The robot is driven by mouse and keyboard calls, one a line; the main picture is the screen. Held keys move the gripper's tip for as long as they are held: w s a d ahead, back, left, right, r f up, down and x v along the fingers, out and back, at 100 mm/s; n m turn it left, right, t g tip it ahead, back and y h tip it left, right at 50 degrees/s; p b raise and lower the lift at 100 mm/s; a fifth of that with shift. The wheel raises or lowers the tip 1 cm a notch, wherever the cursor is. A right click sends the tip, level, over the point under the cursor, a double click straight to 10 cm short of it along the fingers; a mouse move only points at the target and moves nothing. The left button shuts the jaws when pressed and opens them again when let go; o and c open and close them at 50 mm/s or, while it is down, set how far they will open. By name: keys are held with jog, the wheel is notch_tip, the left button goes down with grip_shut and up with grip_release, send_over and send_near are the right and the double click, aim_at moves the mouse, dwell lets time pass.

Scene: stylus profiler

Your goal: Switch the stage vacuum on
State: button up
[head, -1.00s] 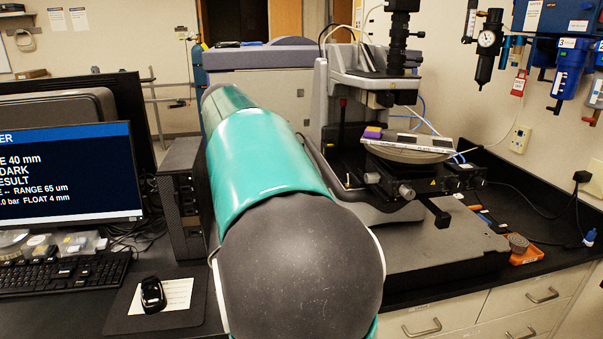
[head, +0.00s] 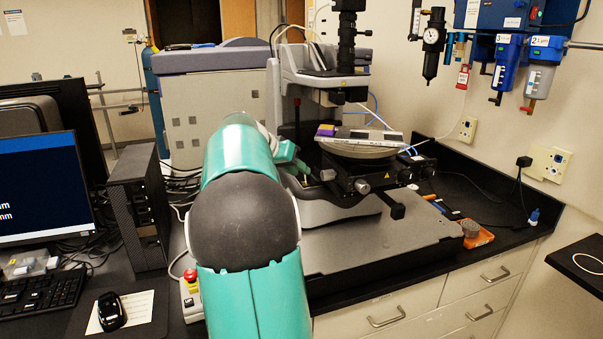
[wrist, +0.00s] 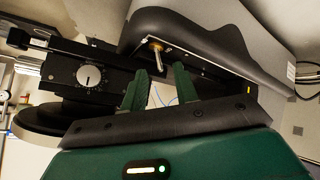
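A small toggle lever with a brass collar (wrist: 157,52) sticks out under the edge of the grey instrument housing in the wrist view. It looks like the vacuum switch, but I can read no label. My gripper (wrist: 160,82) is open, its two green fingers apart with the lever showing between and beyond their tips. I cannot tell whether they touch it. In the head view my gripper (head: 297,160) is partly hidden by my arm, beside the left of the stage. The round stage (head: 362,152) carries a flat strip (head: 365,136) and a purple block (head: 326,130).
A dial knob (wrist: 90,76) on a black block is left of the fingers in the wrist view. A red stop button (head: 190,275) stands left of my arm. An orange tool (head: 477,238) lies right of the grey base plate (head: 395,250).

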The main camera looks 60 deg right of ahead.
aim_at(305, 177)
jog(key=shift+x, duration=1.3)
grip_shut()
